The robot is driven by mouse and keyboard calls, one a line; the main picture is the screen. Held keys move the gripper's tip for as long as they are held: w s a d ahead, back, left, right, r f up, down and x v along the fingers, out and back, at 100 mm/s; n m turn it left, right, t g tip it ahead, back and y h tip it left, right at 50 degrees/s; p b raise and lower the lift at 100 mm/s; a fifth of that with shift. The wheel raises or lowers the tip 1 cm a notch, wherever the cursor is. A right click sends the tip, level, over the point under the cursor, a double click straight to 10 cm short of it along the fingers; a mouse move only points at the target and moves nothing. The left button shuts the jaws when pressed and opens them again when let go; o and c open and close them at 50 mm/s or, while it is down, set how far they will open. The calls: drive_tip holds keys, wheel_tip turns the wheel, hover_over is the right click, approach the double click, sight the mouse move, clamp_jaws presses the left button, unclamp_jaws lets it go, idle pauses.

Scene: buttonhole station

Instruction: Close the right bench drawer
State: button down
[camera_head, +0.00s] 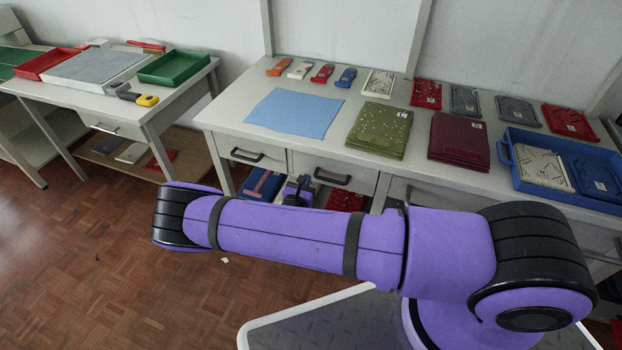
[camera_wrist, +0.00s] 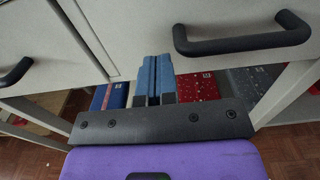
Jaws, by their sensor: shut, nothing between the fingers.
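The bench (camera_head: 310,140) has drawers with black bar handles under its top. A left drawer front (camera_head: 235,150) and a drawer front to its right (camera_head: 360,177) show in the head view. A further front (camera_head: 398,190) is mostly hidden by my arm. I cannot tell from the frames how far any of them stands out. In the wrist view, a large drawer front with a black handle (camera_wrist: 240,38) fills the upper right, and another handle (camera_wrist: 15,72) is at the left edge. My gripper (camera_wrist: 155,62) is shut and empty, left of the large handle and apart from it.
Under the bench, a blue case (camera_head: 262,184) and a red item (camera_head: 346,199) lie on a low shelf. The bench top holds a blue mat (camera_head: 295,112), folded cloths and a blue tray (camera_head: 508,170). A second table (camera_head: 100,90) stands left, with open floor before it.

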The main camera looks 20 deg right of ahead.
drive_tip(key=v, duration=1)
drive_tip(key=s+d+r+m+g+y, duration=0.1)
drive_tip(key=s+d+r+m+g, duration=0.15)
drive_tip(key=r+m+g, duration=0.65)
drive_tip(key=s+d+r+m+g+y, duration=0.1)
drive_tip(key=d+r+m, duration=0.3)
drive_tip(key=r, duration=1.2)
drive_tip(key=s+d+r+m+g+y, duration=0.15)
drive_tip(key=d+r+m+g, duration=0.25)
drive_tip(key=r+m, duration=0.55)
drive_tip(key=s+d+r+m+t+y, duration=0.2)
drive_tip(key=s+r+m+y, duration=0.1)
drive_tip(key=s+r, duration=0.8)
drive_tip(key=s+d+r+m+t+y, duration=0.2)
drive_tip(key=s+r+m+t+y, duration=0.1)
drive_tip(key=s+r, duration=0.8)
drive_tip(key=shift+s+r+y, duration=0.35)
drive_tip(key=shift+s+y, duration=0.4)
drive_tip(key=shift+s, duration=0.15)
